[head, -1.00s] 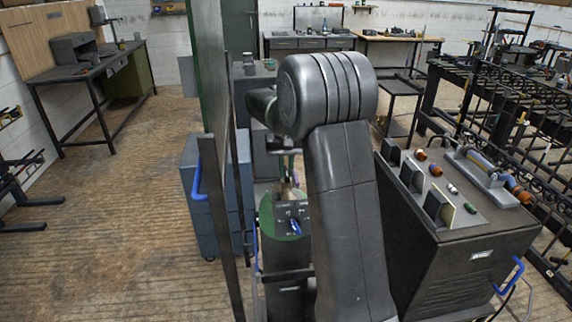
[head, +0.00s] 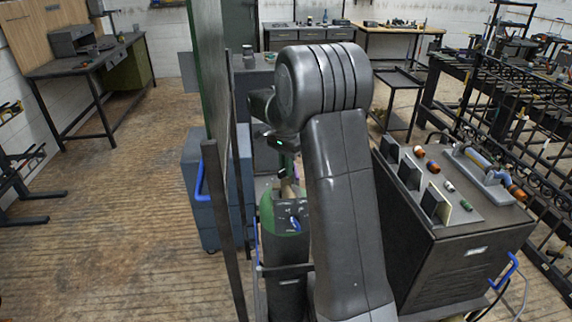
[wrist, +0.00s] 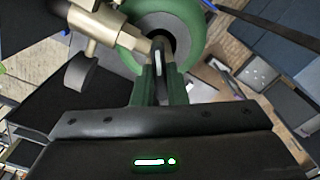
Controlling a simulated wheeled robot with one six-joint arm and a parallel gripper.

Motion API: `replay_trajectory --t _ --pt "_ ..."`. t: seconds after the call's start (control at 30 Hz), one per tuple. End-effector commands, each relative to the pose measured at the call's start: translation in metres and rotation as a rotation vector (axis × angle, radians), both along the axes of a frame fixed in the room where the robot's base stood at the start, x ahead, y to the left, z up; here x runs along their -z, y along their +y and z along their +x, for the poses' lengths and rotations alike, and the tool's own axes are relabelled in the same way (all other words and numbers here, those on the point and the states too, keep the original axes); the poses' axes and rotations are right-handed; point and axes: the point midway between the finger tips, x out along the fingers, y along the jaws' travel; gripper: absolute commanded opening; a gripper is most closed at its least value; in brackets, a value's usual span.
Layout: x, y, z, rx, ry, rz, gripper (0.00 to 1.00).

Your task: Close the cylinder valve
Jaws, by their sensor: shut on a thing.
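The green gas cylinder (head: 267,215) stands upright in front of me, partly hidden by my arm. My gripper (wrist: 160,80) is above the cylinder top. Its green fingers are shut on a slim dark part of the cylinder valve (wrist: 158,54), seen between them with a pale strip. In the head view the fingers and the grip are mostly hidden.
A dark control cabinet (head: 445,250) stands close on the right. A blue-grey cabinet (head: 203,190) is behind the panel. The wooden floor (head: 110,230) at the left is clear.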

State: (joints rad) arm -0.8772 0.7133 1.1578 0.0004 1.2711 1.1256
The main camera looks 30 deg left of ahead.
Motion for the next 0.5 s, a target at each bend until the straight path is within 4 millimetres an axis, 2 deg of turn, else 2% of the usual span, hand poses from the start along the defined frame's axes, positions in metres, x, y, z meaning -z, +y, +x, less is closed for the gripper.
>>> replay_trajectory --t 0.5 --pt "-0.0017 0.0004 0.0011 0.445 -0.004 0.003 0.0"
